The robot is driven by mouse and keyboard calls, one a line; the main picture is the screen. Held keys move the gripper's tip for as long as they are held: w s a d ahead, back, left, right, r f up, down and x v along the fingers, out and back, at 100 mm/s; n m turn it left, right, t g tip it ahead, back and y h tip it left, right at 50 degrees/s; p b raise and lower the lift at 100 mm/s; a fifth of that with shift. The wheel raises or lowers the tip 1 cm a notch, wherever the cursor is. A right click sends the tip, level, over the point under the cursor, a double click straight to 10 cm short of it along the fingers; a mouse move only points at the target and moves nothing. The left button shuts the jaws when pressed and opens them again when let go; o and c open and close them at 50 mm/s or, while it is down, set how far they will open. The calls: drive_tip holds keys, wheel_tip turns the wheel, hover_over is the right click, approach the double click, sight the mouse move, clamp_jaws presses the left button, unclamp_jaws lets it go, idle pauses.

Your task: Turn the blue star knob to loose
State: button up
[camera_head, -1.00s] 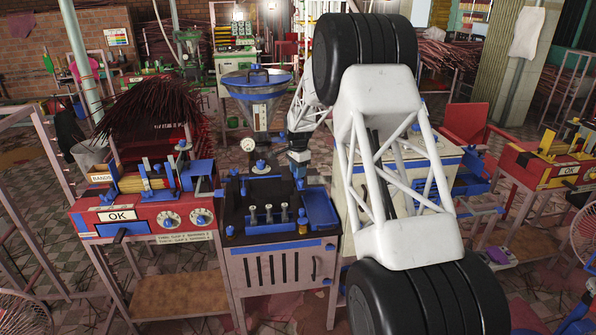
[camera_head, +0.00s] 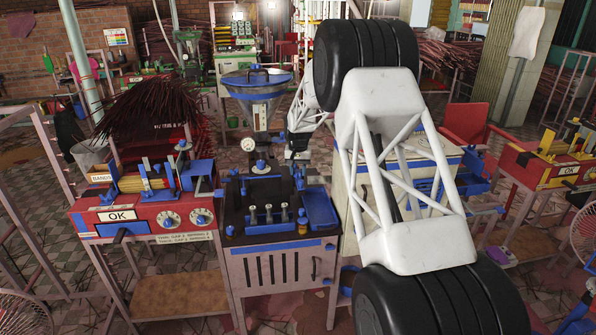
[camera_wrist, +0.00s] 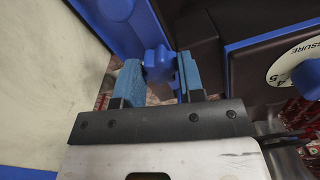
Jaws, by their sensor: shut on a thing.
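The blue star knob (camera_wrist: 158,65) shows in the wrist view between the two blue fingers of my gripper (camera_wrist: 160,72). The fingers are shut on it from either side, and its upper lobes show above them. A blue housing (camera_wrist: 118,18) stands just beyond the knob. In the head view the end of my arm (camera_head: 299,146) is small, at the back right of the dark-topped extruder (camera_head: 236,222). The fingers and the held knob cannot be made out there.
A dark body with blue trim and a white pressure dial (camera_wrist: 303,72) is close on the right in the wrist view. A pale panel (camera_wrist: 45,85) is close on the left. A red machine marked OK (camera_head: 122,216) stands left of the extruder in the head view.

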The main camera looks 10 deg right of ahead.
sight(298, 171)
drive_tip(key=n, duration=0.5)
drive_tip(key=shift+n, duration=0.3)
drive_tip(key=n, duration=0.4)
drive_tip(key=shift+n, duration=0.4)
drive_tip(key=o, duration=0.9)
drive_tip(key=shift+r, duration=0.1)
drive_tip(key=shift+r, duration=3.8)
